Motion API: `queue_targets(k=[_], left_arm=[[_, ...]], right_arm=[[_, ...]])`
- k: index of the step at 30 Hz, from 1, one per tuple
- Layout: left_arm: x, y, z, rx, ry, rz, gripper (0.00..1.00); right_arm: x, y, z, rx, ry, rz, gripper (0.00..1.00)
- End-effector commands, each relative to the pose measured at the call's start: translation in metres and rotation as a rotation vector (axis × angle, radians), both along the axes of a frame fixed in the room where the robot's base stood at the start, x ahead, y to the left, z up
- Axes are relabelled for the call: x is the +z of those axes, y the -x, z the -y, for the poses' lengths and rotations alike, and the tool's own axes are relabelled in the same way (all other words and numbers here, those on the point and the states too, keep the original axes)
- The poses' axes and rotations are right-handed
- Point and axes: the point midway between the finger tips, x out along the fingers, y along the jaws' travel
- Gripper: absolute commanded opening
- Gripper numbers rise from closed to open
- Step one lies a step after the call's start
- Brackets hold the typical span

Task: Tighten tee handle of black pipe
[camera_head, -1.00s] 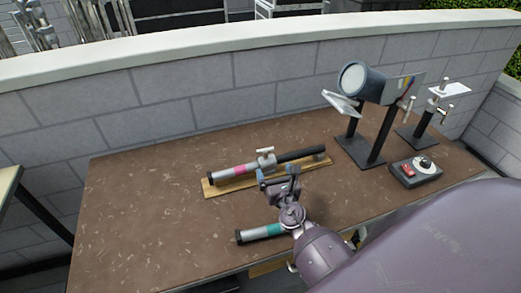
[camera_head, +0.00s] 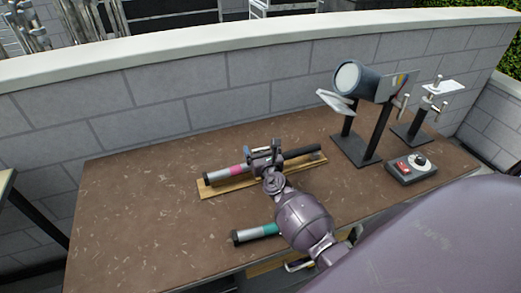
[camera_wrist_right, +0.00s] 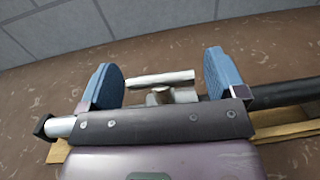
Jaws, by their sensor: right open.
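A black pipe (camera_head: 303,151) with a silver end and pink band (camera_head: 236,169) lies on a wooden board (camera_head: 228,187) on the brown table. In the right wrist view the silver tee handle (camera_wrist_right: 160,79) stands above the black pipe (camera_wrist_right: 290,90), its bar running across the picture. My right gripper (camera_head: 262,155) is open over the pipe. Its two blue fingers are on either side of the tee handle in the wrist view (camera_wrist_right: 164,79), with gaps at both ends of the bar. In the head view the gripper mostly hides the handle. My left gripper is not in view.
A second pipe with a teal band (camera_head: 256,232) lies nearer me, partly hidden by my right arm. A lamp-like cylinder (camera_head: 358,80) on a stand, a clamp stand (camera_head: 432,105) and a control box (camera_head: 411,168) are at right. The table's left part is clear.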

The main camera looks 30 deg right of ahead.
Motion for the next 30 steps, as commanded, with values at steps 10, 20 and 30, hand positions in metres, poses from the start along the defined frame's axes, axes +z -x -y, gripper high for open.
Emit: queue_targets(k=[10,20,30], left_arm=[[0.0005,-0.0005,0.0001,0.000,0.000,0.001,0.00],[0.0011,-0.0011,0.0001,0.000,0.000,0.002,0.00],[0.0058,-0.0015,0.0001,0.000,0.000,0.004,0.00]], right_arm=[[-0.0003,-0.0026,0.0010,0.000,0.000,-0.001,0.89],[-0.0003,-0.0025,0.0009,0.000,0.000,-0.001,0.40],[0.0007,-0.0028,-0.0006,-0.055,-0.003,0.000,0.40]])
